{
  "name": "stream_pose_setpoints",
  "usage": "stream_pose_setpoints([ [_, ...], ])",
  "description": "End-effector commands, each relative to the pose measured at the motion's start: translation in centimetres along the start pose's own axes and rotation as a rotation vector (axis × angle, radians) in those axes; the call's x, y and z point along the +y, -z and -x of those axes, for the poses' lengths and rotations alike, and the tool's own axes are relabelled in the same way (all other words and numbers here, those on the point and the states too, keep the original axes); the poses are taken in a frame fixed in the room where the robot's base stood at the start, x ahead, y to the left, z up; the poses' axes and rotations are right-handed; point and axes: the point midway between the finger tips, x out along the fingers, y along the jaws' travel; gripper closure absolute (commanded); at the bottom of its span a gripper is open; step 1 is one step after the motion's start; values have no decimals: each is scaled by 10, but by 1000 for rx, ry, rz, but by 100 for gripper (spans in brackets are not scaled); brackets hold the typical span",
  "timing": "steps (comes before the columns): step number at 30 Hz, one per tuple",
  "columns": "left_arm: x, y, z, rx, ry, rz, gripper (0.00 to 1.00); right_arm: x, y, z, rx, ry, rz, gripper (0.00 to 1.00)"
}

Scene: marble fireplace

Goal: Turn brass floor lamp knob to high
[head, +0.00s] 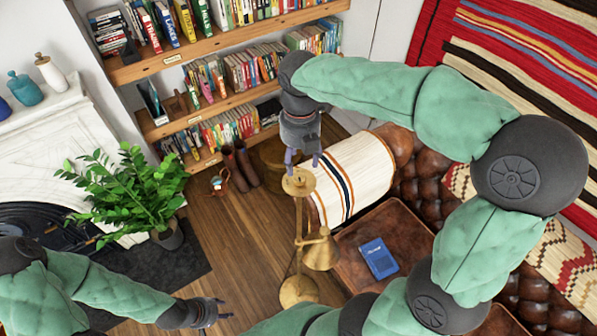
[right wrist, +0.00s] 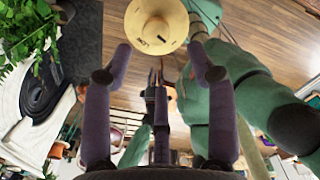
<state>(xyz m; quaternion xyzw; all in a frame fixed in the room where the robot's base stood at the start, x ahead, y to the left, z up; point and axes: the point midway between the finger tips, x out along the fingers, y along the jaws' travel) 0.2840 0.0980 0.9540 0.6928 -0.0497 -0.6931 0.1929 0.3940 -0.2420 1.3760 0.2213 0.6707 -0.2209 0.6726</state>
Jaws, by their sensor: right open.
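The brass floor lamp (head: 299,225) stands on the wood floor, with a round disc at its top, a cone shade (head: 321,251) on a side arm and a round base. The disc shows large in the right wrist view (right wrist: 156,28), with small dark marks on its face. My left gripper (head: 222,311) is low at left, fingers apart and empty.
A potted plant (head: 130,195), boots (head: 240,165) and bookshelves (head: 205,45) are left and behind. Floor left of the lamp is clear.

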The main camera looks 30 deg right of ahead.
Motion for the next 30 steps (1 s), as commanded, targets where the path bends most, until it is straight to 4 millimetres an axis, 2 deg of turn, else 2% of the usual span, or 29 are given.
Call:
stream_pose_setpoints([
  [1, 0, 0, 0, 1, 0, 0, 60, -1, 0, -11, 4, 4, -1, 42],
  [6, 0, 1, 0, 1, 0, 0, 60, -1, 1, -40, 4, 3, -1, 42],
  [12, 0, 1, 0, 1, 0, 0, 60, 0, 0, -62, 2, 2, -1, 42],
  [24, 0, 1, 1, 2, 0, 0, 60, 0, 0, -70, 1, 0, -1, 42],
  [25, 0, 1, 1, 2, 0, 0, 60, 0, 0, -70, 1, 0, -1, 45],
  [26, 0, 1, 1, 2, 0, 0, 60, 0, 0, -69, 1, 0, -1, 54],
  [30, 0, 1, 1, 1, 0, 0, 60, 0, 0, -69, 1, 0, -1, 93],
])
